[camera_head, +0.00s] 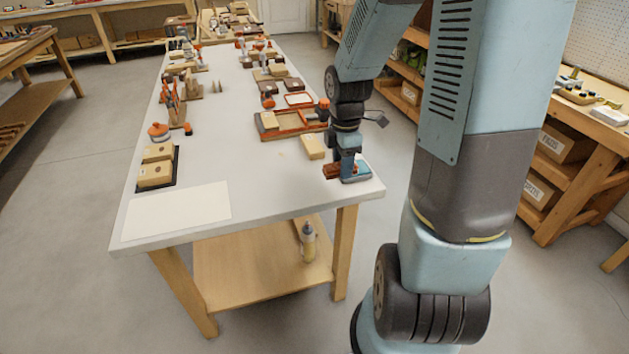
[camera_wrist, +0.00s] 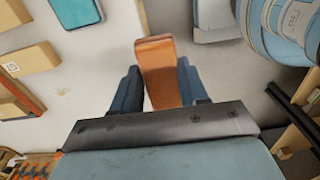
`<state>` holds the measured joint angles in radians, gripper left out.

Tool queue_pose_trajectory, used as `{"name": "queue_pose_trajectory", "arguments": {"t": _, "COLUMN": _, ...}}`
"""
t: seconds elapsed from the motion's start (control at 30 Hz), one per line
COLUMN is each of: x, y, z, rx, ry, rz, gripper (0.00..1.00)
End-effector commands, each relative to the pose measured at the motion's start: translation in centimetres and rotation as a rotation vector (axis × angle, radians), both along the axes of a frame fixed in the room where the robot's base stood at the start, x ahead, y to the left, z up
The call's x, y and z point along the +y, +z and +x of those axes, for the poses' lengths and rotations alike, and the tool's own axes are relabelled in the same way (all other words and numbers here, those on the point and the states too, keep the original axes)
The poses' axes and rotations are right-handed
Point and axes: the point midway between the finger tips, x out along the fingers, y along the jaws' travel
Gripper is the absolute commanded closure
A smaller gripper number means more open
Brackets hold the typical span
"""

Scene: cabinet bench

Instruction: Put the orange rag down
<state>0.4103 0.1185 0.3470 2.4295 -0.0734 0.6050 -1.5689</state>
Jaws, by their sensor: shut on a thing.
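The orange rag (camera_wrist: 158,72) shows in the wrist view as a folded, flat orange-brown piece standing between my gripper's (camera_wrist: 158,88) two blue fingers. The fingers are shut on it. In the head view the rag (camera_head: 334,171) is a small red-brown patch beside my gripper (camera_head: 346,172), low over the near right corner of the white-topped bench (camera_head: 270,187). I cannot tell whether the rag touches the bench top. Part of it is hidden by the gripper.
A teal flat item (camera_wrist: 76,11) lies close by. A wooden block (camera_head: 312,147) and an orange-edged tray (camera_head: 290,122) stand just behind. A pale sheet (camera_head: 178,211) lies at the front left. Bare bench top lies left of my gripper; the bench edge is close on its right.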

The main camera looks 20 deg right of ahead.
Motion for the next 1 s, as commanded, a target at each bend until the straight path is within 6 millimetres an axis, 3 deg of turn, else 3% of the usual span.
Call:
{"name": "queue_pose_trajectory", "arguments": {"t": 0.17, "x": 0.7, "y": -1.0, "z": 1.8, "rx": 0.002, "ry": 0.01, "rz": 0.002, "gripper": 0.9}}
{"name": "queue_pose_trajectory", "arguments": {"t": 0.6, "x": 2.7, "y": -4.4, "z": 8.8, "rx": 0.002, "ry": 0.009, "rz": 0.001, "gripper": 0.9}}
{"name": "queue_pose_trajectory", "arguments": {"t": 1.0, "x": 3.8, "y": -8.9, "z": 12.3, "rx": 0.002, "ry": 0.007, "rz": 0.0, "gripper": 0.9}}
